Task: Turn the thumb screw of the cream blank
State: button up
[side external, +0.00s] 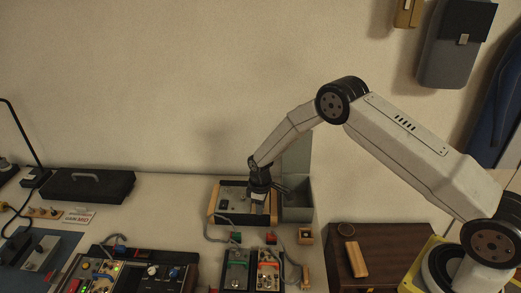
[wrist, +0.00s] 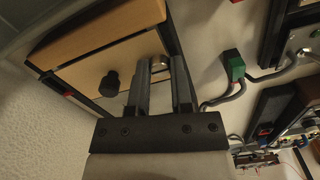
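The cream blank (wrist: 85,72) is a pale panel in a case with wooden ends, seen at the upper left of the wrist view. In the side view the case (side external: 224,205) stands on the bench below my gripper (side external: 258,197). A small shiny metal thumb screw (wrist: 158,64) shows at the panel's edge. My gripper (wrist: 162,66) is open, its two dark fingers apart, with the screw seen between the tips, nearer the left finger. I cannot tell if that finger touches it. The screw is hidden in the side view.
A black knob (wrist: 110,84) stands on the panel left of my fingers. A grey open box (side external: 297,200) is right of the case. Grey cables with a green plug (wrist: 234,66) lie beside the case. Pedals (side external: 236,270) and a brown box (side external: 350,262) stand in front.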

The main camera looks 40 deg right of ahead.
jog(key=o, duration=0.4)
jog(key=shift+c, duration=0.2)
jog(key=shift+r, duration=0.1)
jog(key=shift+r, duration=3.8)
jog(key=shift+r, duration=0.15)
